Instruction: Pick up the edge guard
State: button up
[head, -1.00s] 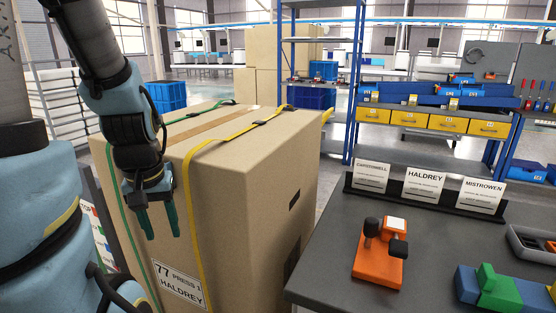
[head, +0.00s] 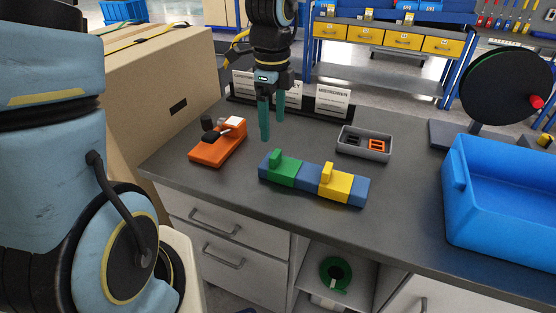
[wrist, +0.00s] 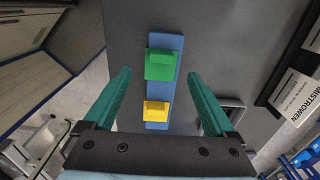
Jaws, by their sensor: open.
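No part is labelled edge guard, so I cannot tell which it is. A blue bar (head: 311,180) on the grey workbench carries a green stepped piece (head: 284,169) and a yellow stepped piece (head: 335,183). A grey tray (head: 364,152) behind it holds a black part (head: 354,141) and an orange part (head: 377,145). My gripper (head: 272,128) is open and empty, pointing down above the bench, behind the green piece. In the wrist view the green piece (wrist: 163,63) shows between the open fingers, apart from them, with the yellow piece (wrist: 157,111) nearer the palm.
An orange tool (head: 217,149) with black knobs stands to the left. Name signs (head: 333,101) stand close behind my gripper. A blue bin (head: 500,215) and a black reel (head: 506,84) are at the right. The large carton (head: 150,85) stands left of the bench.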

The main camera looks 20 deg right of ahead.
send_over(275, 153)
jog(key=f, duration=0.4)
jog(key=shift+s+f, duration=0.2)
jog(key=shift+f, duration=0.15)
jog(key=shift+w+f+p, duration=0.2)
jog(key=shift+f+p, duration=0.45)
jog(key=shift+f, duration=2)
jog(key=c, duration=1)
